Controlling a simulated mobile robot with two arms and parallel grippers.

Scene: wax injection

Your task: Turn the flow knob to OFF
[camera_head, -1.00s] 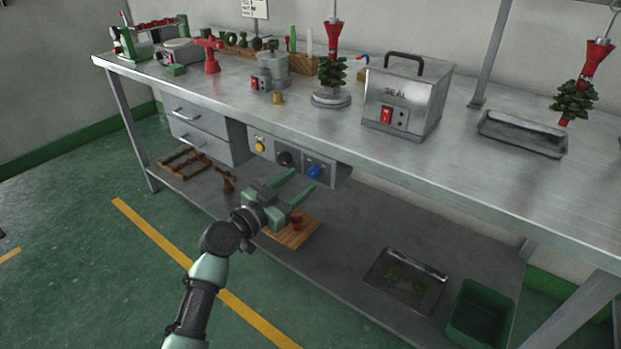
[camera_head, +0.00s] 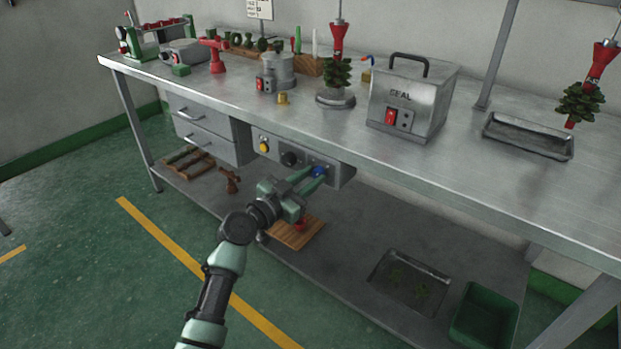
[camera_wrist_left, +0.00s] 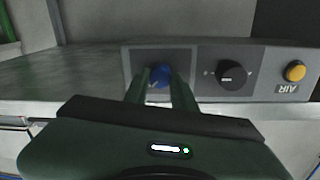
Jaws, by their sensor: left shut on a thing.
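The blue knob (camera_head: 318,171) sits on the grey control panel (camera_head: 335,176) under the bench top, at the panel's right end in the head view. My left gripper (camera_head: 314,175) reaches up to it and is shut on it. In the left wrist view the blue knob (camera_wrist_left: 160,76) shows between the two green fingers (camera_wrist_left: 161,92); its pointer angle is partly hidden. A black knob (camera_head: 291,158) and a yellow button (camera_head: 264,147) sit further left on the same panel. The wrist view shows that black knob (camera_wrist_left: 231,74) beside a yellow button (camera_wrist_left: 294,71) marked AIR, upside down. My right gripper is not in view.
The bench top edge (camera_head: 225,109) overhangs the panel. Grey drawers (camera_head: 200,132) stand left of it. A wooden board (camera_head: 294,236) lies on the lower shelf below my gripper. A steel tray (camera_head: 408,281) and a green bin (camera_head: 484,315) are lower right.

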